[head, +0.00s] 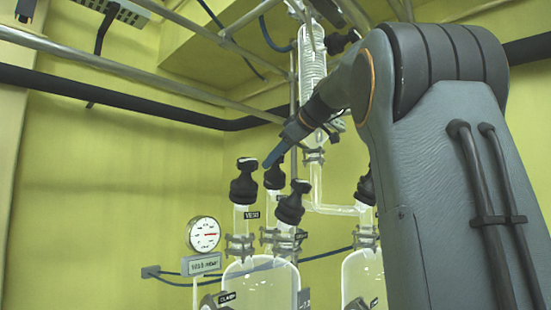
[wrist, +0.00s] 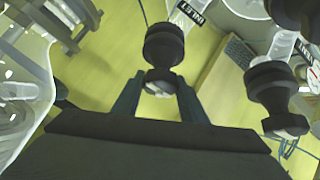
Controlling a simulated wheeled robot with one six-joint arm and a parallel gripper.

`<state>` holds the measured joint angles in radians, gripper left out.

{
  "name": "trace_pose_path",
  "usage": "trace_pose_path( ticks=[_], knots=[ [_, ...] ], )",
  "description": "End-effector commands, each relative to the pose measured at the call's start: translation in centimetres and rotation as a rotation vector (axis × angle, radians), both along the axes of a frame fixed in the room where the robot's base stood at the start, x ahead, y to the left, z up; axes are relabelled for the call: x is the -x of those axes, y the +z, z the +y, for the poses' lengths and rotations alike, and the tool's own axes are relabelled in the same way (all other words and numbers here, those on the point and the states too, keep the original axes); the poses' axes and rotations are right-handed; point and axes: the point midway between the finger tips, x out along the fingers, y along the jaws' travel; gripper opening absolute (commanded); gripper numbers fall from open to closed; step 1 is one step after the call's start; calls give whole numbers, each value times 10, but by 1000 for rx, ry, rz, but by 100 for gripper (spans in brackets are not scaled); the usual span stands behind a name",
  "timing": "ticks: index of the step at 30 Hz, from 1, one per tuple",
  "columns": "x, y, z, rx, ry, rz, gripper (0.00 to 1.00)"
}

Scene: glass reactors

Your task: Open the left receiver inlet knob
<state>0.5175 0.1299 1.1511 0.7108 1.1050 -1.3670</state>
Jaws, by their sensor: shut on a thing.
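In the head view the knob (head: 274,178) tops a rear neck of the left glass receiver (head: 262,285). My gripper (wrist: 158,80) has its two blue-grey fingers on either side of the knob's end and is shut on it. In the head view my gripper (head: 272,160) reaches down to the knob from the upper right. The contact is small in the head view.
A black knob with a VENT label (head: 244,183) stands close on the left, and another black knob (head: 292,203) close on the right. A round gauge (head: 203,234) is at the left. A glass coil condenser (head: 312,70) and metal rails (head: 120,68) are above.

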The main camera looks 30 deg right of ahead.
Motion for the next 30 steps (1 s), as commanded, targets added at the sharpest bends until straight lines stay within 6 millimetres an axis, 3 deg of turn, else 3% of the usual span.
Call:
trace_pose_path(
  ticks=[6, 7, 10, 20, 30],
  knots=[
    [0, -1, 0, 1, -1, 2, 16],
    [0, -1, 0, 0, -1, 2, 44],
    [0, -1, 0, 0, -1, 2, 57],
    [2, 1, -1, 0, -2, 0, 57],
    [43, 26, -11, 2, -3, 0, 57]
  ],
)
